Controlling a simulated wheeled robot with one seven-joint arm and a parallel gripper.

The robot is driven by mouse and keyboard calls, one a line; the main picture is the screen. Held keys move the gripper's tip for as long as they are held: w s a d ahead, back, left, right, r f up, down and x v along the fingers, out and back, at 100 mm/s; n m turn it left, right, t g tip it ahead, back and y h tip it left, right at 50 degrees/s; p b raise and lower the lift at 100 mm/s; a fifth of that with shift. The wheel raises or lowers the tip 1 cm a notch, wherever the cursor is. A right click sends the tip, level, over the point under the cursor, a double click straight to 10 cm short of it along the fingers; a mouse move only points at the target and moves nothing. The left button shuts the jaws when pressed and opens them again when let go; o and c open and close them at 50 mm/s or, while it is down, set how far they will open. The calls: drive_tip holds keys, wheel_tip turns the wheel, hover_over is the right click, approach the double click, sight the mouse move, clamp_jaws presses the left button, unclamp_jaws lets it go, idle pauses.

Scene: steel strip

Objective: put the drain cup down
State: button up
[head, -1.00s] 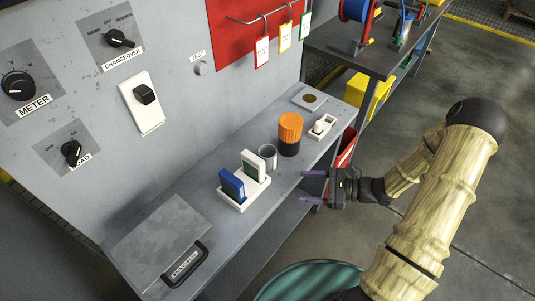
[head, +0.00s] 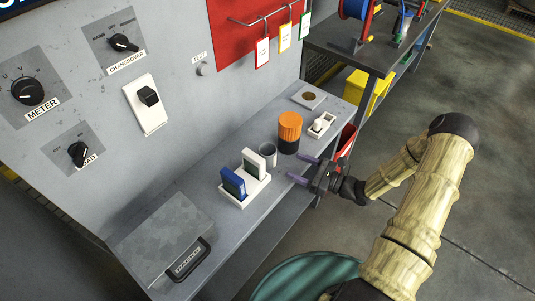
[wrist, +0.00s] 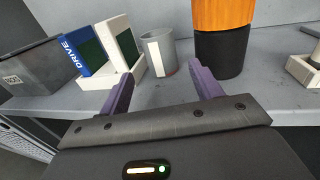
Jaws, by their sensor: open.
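The drain cup, a small grey open-topped cup (head: 267,153), stands upright on the grey steel shelf (head: 205,178). It is between a white holder and an orange-and-black cylinder. In the wrist view the cup (wrist: 157,52) shows a pale stripe on its side and appears beyond and between my fingertips. My gripper (head: 296,168) is open and empty at the shelf's front edge, pointing at the cup. Its two purple fingers also show in the wrist view (wrist: 161,76). A gap seems to remain between fingers and cup.
The white holder (head: 236,202) carries a blue and a white-and-green block, close left of the cup. The orange-and-black cylinder (head: 289,132) is close right. A white tray (head: 321,126) lies beyond it. A grey lidded box (head: 165,240) fills the shelf's near end.

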sight(266, 153)
drive_tip(key=p+x, duration=0.1)
drive_tip(key=x, duration=0.5)
drive_tip(key=shift+w+a+p, duration=0.15)
drive_tip(key=shift+a+p, duration=0.15)
drive_tip(key=shift+a, duration=0.05)
drive_tip(key=p+x, duration=0.1)
drive_tip(key=x, duration=0.1)
drive_tip(key=p+x, duration=0.1)
drive_tip(key=x, duration=0.2)
drive_tip(key=shift+a+r, duration=0.15)
drive_tip(key=shift+r, duration=0.05)
drive_tip(key=c, duration=0.8)
wheel_tip(266, 153, up, 18)
drive_tip(key=shift+f+b, duration=0.1)
drive_tip(key=shift+b, duration=0.85)
